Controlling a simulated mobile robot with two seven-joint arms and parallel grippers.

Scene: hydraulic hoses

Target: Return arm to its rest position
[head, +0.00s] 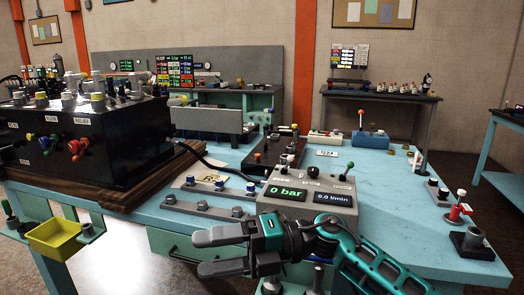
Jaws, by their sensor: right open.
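My right gripper (222,252) is in the lower middle of the head view, in front of the near edge of the turquoise workbench (395,205). Its two grey fingers point left and stand apart, with nothing between them. The teal and black right arm (375,262) runs from it to the lower right. The gripper covers part of the bench front. My left gripper does not show.
A grey gauge box (300,175) reading "0 bar" stands just behind the right gripper. A black manifold box (125,145) with coloured connectors fills the left. A yellow bin (53,237) hangs at lower left. Fittings (465,240) line the bench's right edge.

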